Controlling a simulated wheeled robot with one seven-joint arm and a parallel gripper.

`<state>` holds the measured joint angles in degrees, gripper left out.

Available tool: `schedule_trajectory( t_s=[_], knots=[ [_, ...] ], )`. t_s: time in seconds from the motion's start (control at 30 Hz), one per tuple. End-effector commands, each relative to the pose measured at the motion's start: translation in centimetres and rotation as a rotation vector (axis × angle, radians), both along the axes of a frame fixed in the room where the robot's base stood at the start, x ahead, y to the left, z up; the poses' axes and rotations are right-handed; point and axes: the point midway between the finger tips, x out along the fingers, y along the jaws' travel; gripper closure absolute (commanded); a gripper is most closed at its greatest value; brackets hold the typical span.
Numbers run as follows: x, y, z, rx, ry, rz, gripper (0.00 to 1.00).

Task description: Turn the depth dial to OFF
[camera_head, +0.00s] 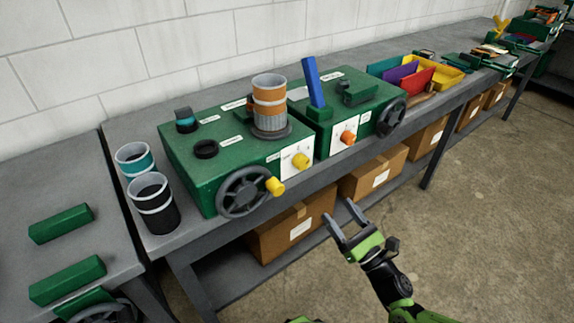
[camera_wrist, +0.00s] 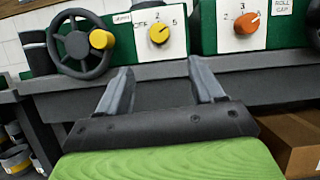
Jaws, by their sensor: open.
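A yellow dial (camera_head: 302,160) sits on a white scale panel on the front of the left green machine (camera_head: 200,165). In the wrist view the yellow dial (camera_wrist: 159,34) has marks around it, with 2 above and 5 at right; its left mark looks like OFF. An orange dial (camera_head: 348,138) is on the right green machine (camera_head: 375,100); in the wrist view it (camera_wrist: 247,23) points up and right. I cannot read which one is labelled depth. My gripper (camera_head: 338,212) is open and empty, in front of and below the dials, its fingers (camera_wrist: 160,70) apart and touching nothing.
A black handwheel (camera_head: 243,191) with a yellow handle (camera_head: 275,187) juts out left of the yellow dial. Another handwheel (camera_head: 391,117) is right of the orange dial. Cardboard boxes (camera_head: 290,225) stand under the bench edge. The floor (camera_head: 480,190) at right is clear.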

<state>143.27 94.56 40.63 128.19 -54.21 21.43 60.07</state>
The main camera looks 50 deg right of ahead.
Motion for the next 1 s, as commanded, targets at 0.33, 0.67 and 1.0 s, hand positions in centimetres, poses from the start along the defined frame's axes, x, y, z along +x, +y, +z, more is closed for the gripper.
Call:
schedule_trajectory(
  t_s=[0.33, 0.67, 1.0],
  knots=[
    [7.1, -1.2, 2.9, -0.003, 0.001, 0.011, 0.33],
    [13.3, -2.7, 5.5, -0.005, 0.006, 0.009, 0.33],
    [14.1, -2.9, 5.9, -0.003, 0.006, 0.007, 0.33]
  ],
)
